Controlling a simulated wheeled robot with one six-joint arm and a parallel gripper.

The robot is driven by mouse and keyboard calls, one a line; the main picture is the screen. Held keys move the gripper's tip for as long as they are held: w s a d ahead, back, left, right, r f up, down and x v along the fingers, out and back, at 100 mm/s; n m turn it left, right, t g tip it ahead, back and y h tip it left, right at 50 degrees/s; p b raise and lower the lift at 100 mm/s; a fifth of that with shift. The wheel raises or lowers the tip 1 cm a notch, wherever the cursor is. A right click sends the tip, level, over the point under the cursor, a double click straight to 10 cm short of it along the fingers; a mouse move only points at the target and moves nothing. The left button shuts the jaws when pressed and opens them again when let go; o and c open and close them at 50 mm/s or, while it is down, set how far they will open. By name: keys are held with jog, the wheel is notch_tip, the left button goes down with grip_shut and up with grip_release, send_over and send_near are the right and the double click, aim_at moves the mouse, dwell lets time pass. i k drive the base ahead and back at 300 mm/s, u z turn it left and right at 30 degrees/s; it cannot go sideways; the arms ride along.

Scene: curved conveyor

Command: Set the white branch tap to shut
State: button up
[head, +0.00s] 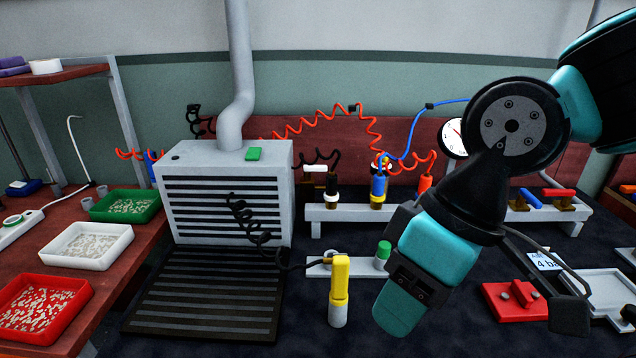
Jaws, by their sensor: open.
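The blue handle (530,199) slants and the red handle (559,193) lies nearly level, both on brass-coloured bodies. My gripper (485,268) is mostly hidden behind my teal wrist, in front of and below the taps. Dark jaw parts show apart on either side of the wrist. It is open, with nothing visible in it.
A grey rail (335,213) carries coloured hose couplings. A yellow fitting (340,280) on a black coiled hose and a green-capped post (383,254) stand left of my wrist. A red block (515,303) and a grey tray (592,288) lie at right. A vented box (225,160) stands left.

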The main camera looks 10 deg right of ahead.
aim_at(307, 169)
jog(key=u, duration=0.25)
jog(key=k, duration=0.45)
jog(key=u, duration=1.35)
jog(key=i, duration=0.7)
jog(key=z, duration=0.65)
jog(key=i, duration=0.5)
jog(key=z, duration=0.6)
